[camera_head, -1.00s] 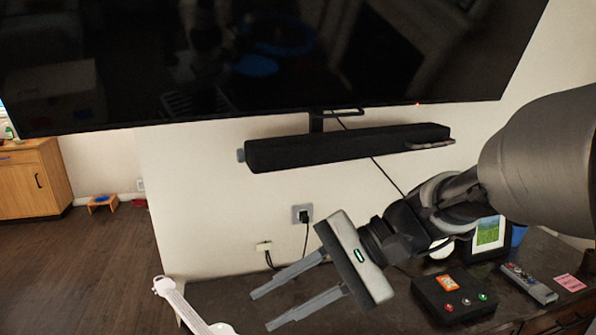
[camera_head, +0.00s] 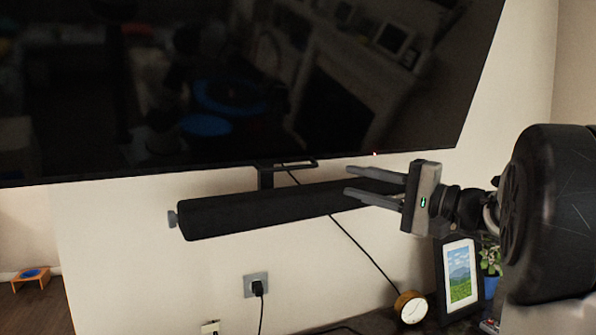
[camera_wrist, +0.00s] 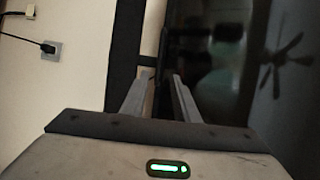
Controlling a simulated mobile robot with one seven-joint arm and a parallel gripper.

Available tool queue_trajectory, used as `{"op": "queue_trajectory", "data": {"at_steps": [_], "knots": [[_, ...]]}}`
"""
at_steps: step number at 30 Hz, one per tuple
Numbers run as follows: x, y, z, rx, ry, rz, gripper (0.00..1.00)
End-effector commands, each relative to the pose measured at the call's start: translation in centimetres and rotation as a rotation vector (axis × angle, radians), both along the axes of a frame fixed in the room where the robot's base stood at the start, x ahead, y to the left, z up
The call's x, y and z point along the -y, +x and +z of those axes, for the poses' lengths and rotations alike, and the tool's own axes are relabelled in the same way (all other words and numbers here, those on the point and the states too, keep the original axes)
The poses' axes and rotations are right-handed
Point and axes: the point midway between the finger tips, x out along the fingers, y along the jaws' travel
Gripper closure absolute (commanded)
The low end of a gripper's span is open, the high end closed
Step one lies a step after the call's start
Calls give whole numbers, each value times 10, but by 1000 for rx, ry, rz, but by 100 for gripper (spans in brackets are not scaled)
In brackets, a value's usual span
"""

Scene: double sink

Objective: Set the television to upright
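The television (camera_head: 330,85) is a large dark screen on the wall, filling the top of the head view. Its lower edge slants, higher on the right than on the left. It also shows at the right of the wrist view (camera_wrist: 240,60). A black soundbar (camera_head: 260,212) hangs below it on a bracket (camera_head: 266,175). My gripper (camera_head: 352,182) points left, just under the screen's lower edge, in front of the soundbar's right end. Its two fingers are apart with nothing seen between them. I cannot tell whether a finger touches the soundbar or screen.
A wall socket with a plug (camera_head: 257,286) is below the soundbar, and a cable runs down the wall. A picture frame (camera_head: 459,276), a small round clock (camera_head: 411,307) and a plant (camera_head: 490,258) stand at the lower right.

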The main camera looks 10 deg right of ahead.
Motion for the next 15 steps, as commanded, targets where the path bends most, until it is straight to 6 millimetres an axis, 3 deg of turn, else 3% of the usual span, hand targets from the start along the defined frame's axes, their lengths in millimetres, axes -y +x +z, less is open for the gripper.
{"op": "queue_trajectory", "data": {"at_steps": [15], "knots": [[-76, 84, 11, -3, 0, 6, 72]]}}
